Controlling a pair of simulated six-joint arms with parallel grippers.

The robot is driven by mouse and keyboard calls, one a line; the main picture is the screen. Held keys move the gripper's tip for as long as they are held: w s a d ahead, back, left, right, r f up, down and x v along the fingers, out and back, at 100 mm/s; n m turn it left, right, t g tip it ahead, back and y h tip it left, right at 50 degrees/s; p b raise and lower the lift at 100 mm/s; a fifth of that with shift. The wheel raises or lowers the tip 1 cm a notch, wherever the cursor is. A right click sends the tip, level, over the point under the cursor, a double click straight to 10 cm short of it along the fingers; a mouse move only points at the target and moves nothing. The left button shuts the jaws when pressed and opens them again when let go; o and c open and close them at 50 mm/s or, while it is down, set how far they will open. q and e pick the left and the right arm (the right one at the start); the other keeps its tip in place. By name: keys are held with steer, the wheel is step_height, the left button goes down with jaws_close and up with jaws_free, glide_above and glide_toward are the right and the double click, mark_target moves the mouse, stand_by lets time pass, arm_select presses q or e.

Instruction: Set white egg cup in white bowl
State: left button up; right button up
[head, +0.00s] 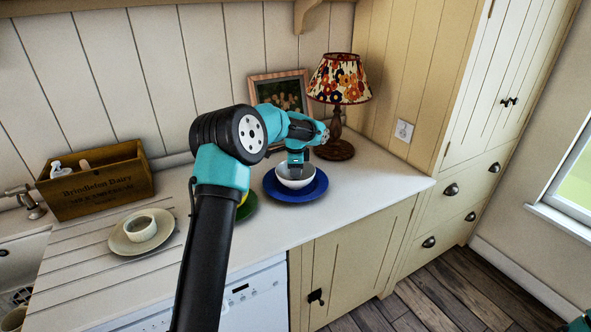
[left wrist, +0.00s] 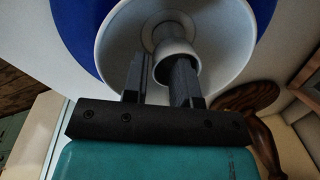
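The white bowl (head: 283,184) stands on a blue plate (head: 296,197) near the counter's right end. It also shows in the left wrist view (left wrist: 232,30). The white egg cup (left wrist: 172,47) is inside the bowl, its mouth toward the wrist camera; the arm hides it in the head view. My left gripper (head: 296,172) points down into the bowl. In the left wrist view its fingers (left wrist: 160,75) are apart, one beside the cup's left edge and one overlapping its mouth. A gap shows between the fingers and the cup's near wall. My right gripper is out of view.
A lamp (head: 340,80) and a framed picture (head: 281,90) stand behind the bowl. A green plate (head: 246,207) is partly hidden by my left arm.

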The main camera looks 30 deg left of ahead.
arm_select(q)
steer(key=shift+o, duration=1.2)
step_height(320, 180, up, 13)
steer(key=s, duration=0.1)
steer(key=shift+d+f, duration=0.15)
steer(key=shift+d, duration=0.15)
